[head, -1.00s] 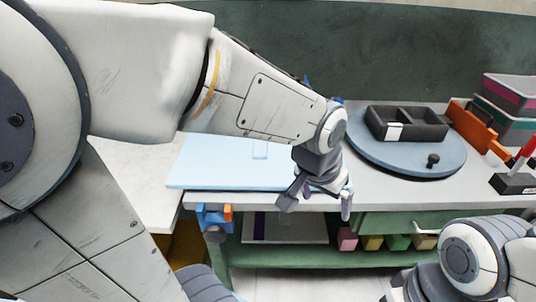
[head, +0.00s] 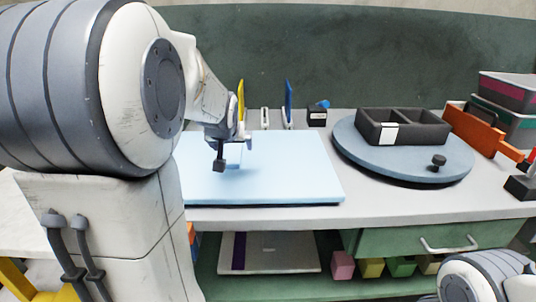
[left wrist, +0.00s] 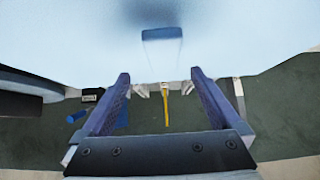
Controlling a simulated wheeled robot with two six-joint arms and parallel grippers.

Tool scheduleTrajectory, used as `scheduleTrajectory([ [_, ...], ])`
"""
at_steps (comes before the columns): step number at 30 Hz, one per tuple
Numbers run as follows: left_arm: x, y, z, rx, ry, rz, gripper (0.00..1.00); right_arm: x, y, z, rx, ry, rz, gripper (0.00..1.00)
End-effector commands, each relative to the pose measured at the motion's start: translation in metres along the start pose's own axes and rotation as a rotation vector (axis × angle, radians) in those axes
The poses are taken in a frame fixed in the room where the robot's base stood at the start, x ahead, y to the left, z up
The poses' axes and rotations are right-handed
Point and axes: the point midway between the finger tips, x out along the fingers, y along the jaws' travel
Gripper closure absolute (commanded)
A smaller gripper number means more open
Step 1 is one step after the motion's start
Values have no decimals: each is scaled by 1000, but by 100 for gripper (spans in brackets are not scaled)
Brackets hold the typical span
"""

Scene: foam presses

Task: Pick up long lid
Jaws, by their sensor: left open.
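A long light blue slab (head: 290,180) with a small raised handle lies flat on the bench; it looks like the long lid. My left gripper (head: 232,155) is over the slab's left part, close to the handle, which it partly hides in the head view. In the left wrist view, the slab (left wrist: 250,45) fills the upper part. The blue handle (left wrist: 162,48) lies just beyond the two open fingers (left wrist: 160,76), between their lines, with nothing held. I cannot tell the exact height gap. My right gripper is out of view.
Right of the slab, a round blue turntable (head: 350,155) bears a black divided tray (head: 420,129). Upright yellow (head: 241,100) and blue (head: 288,103) pieces stand behind the slab. Coloured blocks (head: 370,267) and a grey panel (head: 290,262) are on the lower shelf.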

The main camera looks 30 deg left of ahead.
Motion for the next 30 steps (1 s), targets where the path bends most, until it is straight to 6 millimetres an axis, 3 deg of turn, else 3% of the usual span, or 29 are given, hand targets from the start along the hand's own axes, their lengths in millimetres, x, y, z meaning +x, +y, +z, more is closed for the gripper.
scheduleTrajectory([
  [9,45,-5,2,2,-3,2,3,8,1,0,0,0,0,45],
  [18,49,-3,1,4,-1,4,3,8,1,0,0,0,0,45],
  [20,49,-3,1,4,-1,4,22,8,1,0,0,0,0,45],
  [26,49,-3,1,4,-1,4,98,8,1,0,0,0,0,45],
  [30,49,-3,0,4,0,4,98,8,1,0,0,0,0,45],
])
